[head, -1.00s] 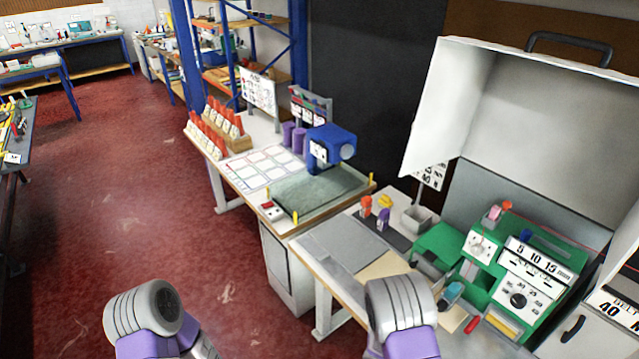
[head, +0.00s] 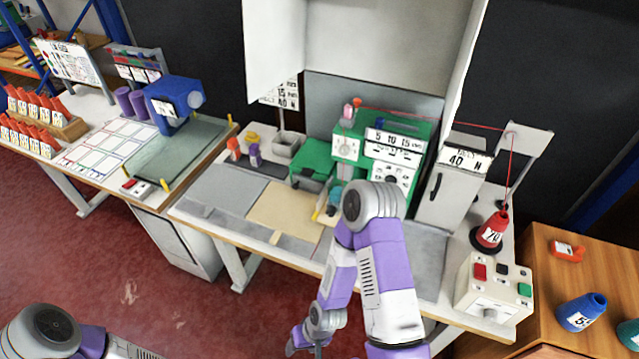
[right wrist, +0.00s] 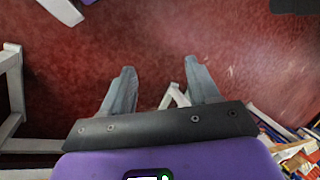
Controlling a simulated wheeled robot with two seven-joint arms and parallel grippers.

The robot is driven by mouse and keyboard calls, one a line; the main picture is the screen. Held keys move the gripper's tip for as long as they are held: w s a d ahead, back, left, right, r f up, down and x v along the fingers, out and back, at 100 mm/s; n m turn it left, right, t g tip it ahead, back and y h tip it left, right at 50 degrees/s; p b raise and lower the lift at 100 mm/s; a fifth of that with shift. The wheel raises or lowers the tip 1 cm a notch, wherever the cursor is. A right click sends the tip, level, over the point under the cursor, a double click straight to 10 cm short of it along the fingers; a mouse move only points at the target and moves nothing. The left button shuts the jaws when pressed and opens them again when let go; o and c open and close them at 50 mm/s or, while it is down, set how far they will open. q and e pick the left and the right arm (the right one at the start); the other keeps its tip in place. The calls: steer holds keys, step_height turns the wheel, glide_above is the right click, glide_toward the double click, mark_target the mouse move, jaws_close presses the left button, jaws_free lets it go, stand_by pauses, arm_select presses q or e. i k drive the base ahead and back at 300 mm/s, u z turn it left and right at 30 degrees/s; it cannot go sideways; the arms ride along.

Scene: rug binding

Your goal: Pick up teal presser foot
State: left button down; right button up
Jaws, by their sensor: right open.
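A small teal piece (head: 335,193), which looks like the teal presser foot, is at the front of the green sewing machine (head: 348,140) in the head view. It is small and partly hidden by my right arm, so its exact seating is unclear. My right gripper (right wrist: 160,72) is open and empty in the right wrist view, its two grey fingers apart over the red floor. In the head view my right forearm hangs down in front of the table edge, well away from the teal piece. Only part of my left arm shows at lower left; its gripper is out of view.
An orange foot (head: 234,148) and a purple foot (head: 255,155) stand on a dark holder. A grey mat (head: 225,192) and a tan sheet (head: 283,210) lie flat on the table. A red thread cone (head: 493,231) and a control box (head: 492,292) stand at the right.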

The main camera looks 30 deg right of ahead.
mark_target(334, 198)
steer(key=k, duration=0.5)
steer(key=z, duration=0.85)
steer(key=i, duration=0.75)
steer(key=u, duration=0.1)
